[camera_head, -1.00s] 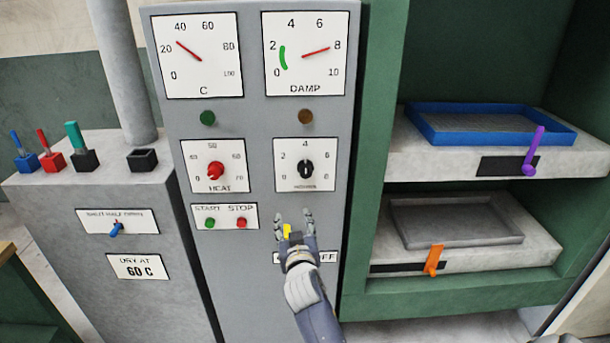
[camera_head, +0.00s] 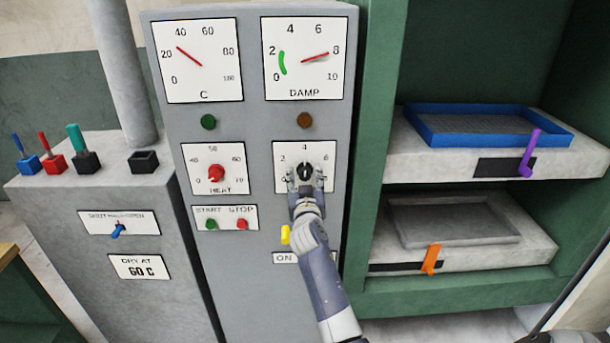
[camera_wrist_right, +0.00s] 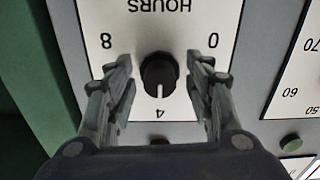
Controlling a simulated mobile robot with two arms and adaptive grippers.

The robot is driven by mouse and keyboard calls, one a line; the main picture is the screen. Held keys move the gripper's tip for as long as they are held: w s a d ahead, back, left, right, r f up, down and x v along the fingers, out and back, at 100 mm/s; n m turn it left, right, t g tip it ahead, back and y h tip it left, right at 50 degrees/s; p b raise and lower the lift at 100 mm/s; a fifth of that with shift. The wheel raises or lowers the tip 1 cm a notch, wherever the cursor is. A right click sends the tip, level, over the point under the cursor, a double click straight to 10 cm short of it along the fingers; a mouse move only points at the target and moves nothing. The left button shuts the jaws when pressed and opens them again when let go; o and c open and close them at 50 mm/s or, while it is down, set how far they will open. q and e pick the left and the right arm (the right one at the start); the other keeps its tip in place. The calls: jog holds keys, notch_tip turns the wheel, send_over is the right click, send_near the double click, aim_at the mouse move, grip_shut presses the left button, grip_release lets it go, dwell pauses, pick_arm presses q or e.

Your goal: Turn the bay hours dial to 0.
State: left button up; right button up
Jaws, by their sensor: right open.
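The bay hours dial is a black knob (camera_head: 305,170) on a white plate (camera_head: 325,155) marked 0 to 8, on the grey control panel. The right wrist view shows the knob (camera_wrist_right: 159,74) upside down, with its white mark toward 4. My right gripper (camera_head: 305,178) is in front of the lower part of the plate. In the wrist view its open fingers (camera_wrist_right: 160,85) stand on either side of the knob, with a gap on each side. The gripper hides part of the plate's lower edge. My left gripper is not in view.
A red heat knob (camera_head: 216,173) sits left of the hours dial, with green start and red stop buttons (camera_head: 242,224) below. A yellow switch lever (camera_head: 285,235) is just left of my right arm. Shelves with a blue tray (camera_head: 430,130) stand to the right.

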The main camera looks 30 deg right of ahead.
jog(key=shift+w+d, duration=0.25)
jog(key=shift+w, duration=0.15)
jog(key=c, duration=1.1)
